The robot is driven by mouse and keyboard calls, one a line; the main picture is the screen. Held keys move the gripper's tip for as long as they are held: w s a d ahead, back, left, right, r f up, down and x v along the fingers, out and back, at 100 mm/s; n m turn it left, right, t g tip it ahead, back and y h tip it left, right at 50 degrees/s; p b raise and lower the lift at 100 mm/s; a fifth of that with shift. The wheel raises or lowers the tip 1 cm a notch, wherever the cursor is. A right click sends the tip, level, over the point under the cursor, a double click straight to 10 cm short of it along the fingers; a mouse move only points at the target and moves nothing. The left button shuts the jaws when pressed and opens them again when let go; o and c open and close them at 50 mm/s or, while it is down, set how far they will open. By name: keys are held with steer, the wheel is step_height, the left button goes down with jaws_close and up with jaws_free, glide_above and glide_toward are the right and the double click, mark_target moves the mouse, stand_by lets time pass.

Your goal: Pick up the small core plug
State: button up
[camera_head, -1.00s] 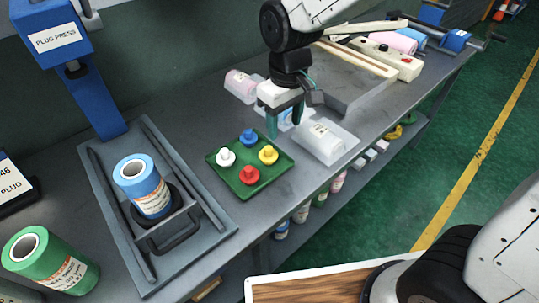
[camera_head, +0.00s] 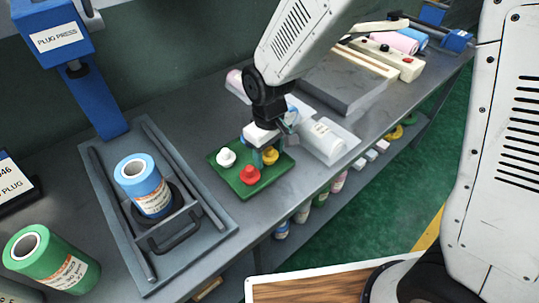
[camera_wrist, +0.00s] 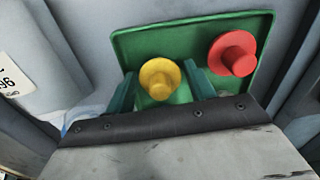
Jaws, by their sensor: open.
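A green tray (camera_head: 225,178) on the grey bench holds small knobbed plugs. A white plug (camera_head: 226,158), a red plug (camera_head: 250,175) and a yellow plug (camera_head: 271,157) show in the head view. The wrist view shows the yellow plug (camera_wrist: 160,78) and the red plug (camera_wrist: 233,54) on the tray (camera_wrist: 140,42). My gripper (camera_head: 264,157) is low over the tray. In the wrist view, my gripper (camera_wrist: 158,72) is open, with one finger on each side of the yellow plug. Whether they touch it I cannot tell. The blue plug is hidden behind my gripper in the head view.
The blue plug press (camera_head: 75,50) stands left, its bed (camera_head: 120,220) carrying a blue roll (camera_head: 145,188). A green roll (camera_head: 50,258) stands front left. Bare bench lies between the bed and tray.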

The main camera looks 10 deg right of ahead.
steer(key=c, duration=0.7)
steer(key=shift+r, duration=0.1)
steer(key=shift+c, duration=0.2)
